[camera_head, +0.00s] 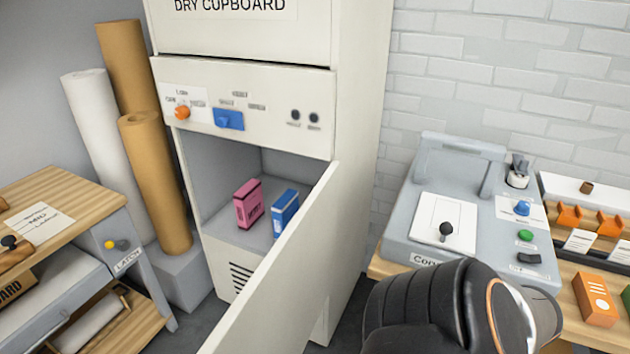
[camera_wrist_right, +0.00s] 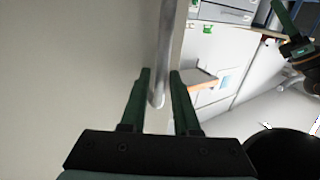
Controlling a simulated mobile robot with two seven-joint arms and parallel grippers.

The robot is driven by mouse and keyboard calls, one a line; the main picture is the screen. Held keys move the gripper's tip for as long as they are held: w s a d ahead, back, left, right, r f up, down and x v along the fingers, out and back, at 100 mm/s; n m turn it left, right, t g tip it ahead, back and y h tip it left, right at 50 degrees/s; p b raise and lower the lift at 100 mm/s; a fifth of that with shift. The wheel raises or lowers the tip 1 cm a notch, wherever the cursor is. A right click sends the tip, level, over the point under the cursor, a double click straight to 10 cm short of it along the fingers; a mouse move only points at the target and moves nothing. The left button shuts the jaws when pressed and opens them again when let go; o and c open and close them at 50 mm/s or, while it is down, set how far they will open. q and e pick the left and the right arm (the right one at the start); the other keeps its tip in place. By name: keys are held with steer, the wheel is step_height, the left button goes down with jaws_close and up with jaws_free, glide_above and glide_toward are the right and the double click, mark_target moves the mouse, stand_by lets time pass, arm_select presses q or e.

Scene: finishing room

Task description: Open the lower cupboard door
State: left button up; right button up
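The tall cream dry cupboard (camera_head: 355,120) stands in the middle of the head view. Its lower door (camera_head: 275,285) stands wide open, swung out toward me, and the lower compartment shows. In the right wrist view, the pale door face (camera_wrist_right: 75,65) fills the left side. A grey bar handle (camera_wrist_right: 163,65) runs between the fingers of my right gripper (camera_wrist_right: 160,72). These fingers are apart, with gaps beside the bar. In the head view the door hides this gripper. Part of what looks like my left gripper (camera_wrist_right: 290,25) shows at the upper right of the wrist view; its opening is unclear.
A pink box (camera_head: 248,204) and a blue box (camera_head: 285,212) stand inside the compartment. Rolls (camera_head: 155,180) and a wooden bench (camera_head: 75,190) are on the left. A grey machine (camera_head: 400,225) stands on a bench at right, beside orange items (camera_head: 595,300).

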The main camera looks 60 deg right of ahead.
arm_select(q)
steer(key=shift+f, duration=0.1)
arm_select(e)
steer(key=v, duration=1.2)
